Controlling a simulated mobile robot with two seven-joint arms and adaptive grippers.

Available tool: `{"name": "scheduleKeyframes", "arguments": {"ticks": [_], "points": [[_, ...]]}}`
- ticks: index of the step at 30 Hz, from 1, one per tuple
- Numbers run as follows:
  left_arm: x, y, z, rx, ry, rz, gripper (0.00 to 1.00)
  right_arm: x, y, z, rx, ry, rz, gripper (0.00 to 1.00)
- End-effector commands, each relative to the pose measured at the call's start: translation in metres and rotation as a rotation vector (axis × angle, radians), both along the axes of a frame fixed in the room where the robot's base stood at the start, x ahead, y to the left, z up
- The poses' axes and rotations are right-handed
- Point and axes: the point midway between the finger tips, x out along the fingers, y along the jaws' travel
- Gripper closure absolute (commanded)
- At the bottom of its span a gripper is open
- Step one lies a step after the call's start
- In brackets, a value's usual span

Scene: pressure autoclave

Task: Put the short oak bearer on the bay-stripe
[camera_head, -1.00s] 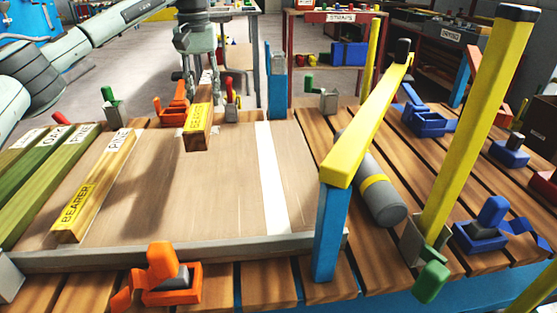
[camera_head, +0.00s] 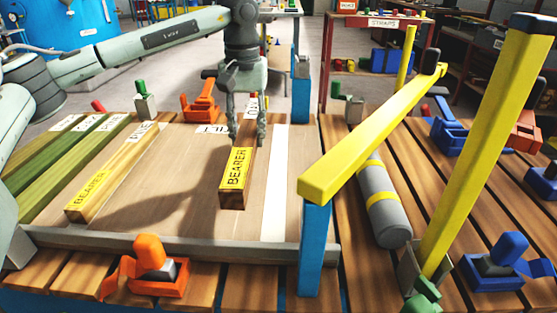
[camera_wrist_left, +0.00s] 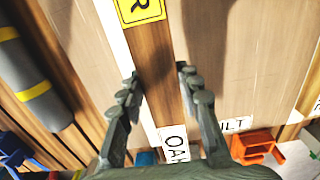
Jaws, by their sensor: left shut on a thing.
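My left gripper (camera_head: 246,137) is shut on the short oak bearer (camera_head: 235,172), a wooden bar with a yellow BEARER label on its front end. In the left wrist view the fingers (camera_wrist_left: 157,78) straddle the bearer (camera_wrist_left: 158,85), and its white OAK label (camera_wrist_left: 173,142) shows near the palm. The bearer lies roughly lengthwise, just left of the white bay-stripe (camera_head: 276,185) and nearly parallel to it. The stripe also shows beside the bearer in the left wrist view (camera_wrist_left: 113,35). How high the bearer is above the board is hard to tell. My right gripper is out of view.
A pine bearer (camera_head: 118,172) lies on the board (camera_head: 170,215) at the left, beside green bars (camera_head: 68,163). Orange clamps (camera_head: 150,270) line the edges.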

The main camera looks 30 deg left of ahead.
Motion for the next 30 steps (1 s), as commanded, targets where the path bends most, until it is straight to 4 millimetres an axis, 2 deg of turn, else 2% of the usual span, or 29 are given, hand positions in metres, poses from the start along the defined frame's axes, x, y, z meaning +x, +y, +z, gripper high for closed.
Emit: {"name": "scheduleKeyframes", "arguments": {"ticks": [3, 10, 16, 24, 30], "points": [[0.019, -0.021, -0.014, 0.0, -0.001, -0.003, 1.0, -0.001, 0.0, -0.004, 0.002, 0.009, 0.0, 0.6], [0.041, -0.045, -0.034, 0.0, -0.002, 0.001, 1.0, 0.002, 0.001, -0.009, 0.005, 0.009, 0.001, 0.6], [0.044, -0.048, -0.045, 0.0, -0.001, 0.002, 1.0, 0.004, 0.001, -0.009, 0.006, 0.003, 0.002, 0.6], [0.044, -0.048, -0.077, 0.0, -0.002, 0.002, 1.0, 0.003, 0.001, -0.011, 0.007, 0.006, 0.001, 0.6], [0.044, -0.048, -0.078, 0.0, -0.004, 0.002, 1.0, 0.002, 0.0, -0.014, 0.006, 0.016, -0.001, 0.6]]}}
